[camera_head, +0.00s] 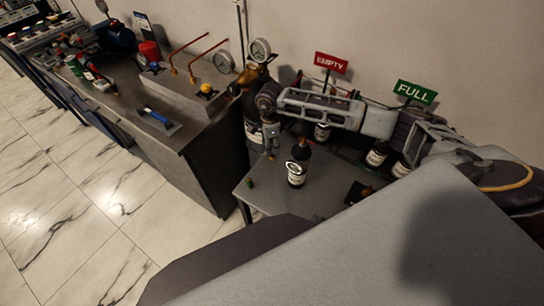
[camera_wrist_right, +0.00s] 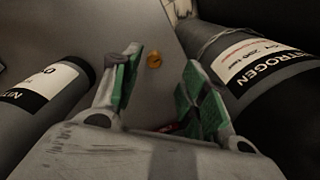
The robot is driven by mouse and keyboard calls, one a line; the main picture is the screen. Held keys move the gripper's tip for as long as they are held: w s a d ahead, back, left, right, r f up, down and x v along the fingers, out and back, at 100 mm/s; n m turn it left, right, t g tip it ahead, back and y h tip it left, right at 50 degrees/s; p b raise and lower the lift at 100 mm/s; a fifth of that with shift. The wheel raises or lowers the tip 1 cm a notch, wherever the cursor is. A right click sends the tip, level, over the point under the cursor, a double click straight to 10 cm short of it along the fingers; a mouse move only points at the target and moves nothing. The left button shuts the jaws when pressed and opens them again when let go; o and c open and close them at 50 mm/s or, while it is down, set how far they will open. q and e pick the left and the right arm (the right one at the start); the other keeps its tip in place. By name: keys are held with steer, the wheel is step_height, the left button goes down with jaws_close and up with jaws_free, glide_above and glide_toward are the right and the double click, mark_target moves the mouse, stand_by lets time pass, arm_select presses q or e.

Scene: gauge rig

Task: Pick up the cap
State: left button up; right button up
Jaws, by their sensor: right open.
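A small orange-yellow piece that looks like the cap (camera_wrist_right: 154,60) lies on the grey tabletop in the right wrist view, between and beyond my fingertips. A small piece, probably the same cap (camera_head: 250,182), shows near the table's left edge in the head view. My right gripper (camera_head: 270,150) points down above the table, between a large cylinder and a small black bottle. Its green-padded fingers (camera_wrist_right: 156,88) are apart with nothing between them, not touching the cap. My left gripper is not in view.
Further bottles (camera_head: 376,156) stand by the green FULL sign (camera_head: 414,92). A dark block (camera_head: 358,193) sits on the table (camera_head: 318,205). A workbench (camera_head: 185,135) stands left.

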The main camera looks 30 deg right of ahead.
mark_target(272, 157)
steer(key=shift+s+f+p, duration=0.25)
steer(key=shift+f+p, duration=0.05)
steer(key=shift+f, duration=1.05)
steer(key=shift+s+f+p, duration=0.2)
steer(key=shift+f+p, duration=0.1)
steer(key=shift+f, duration=1.45)
steer(key=c, duration=0.9)
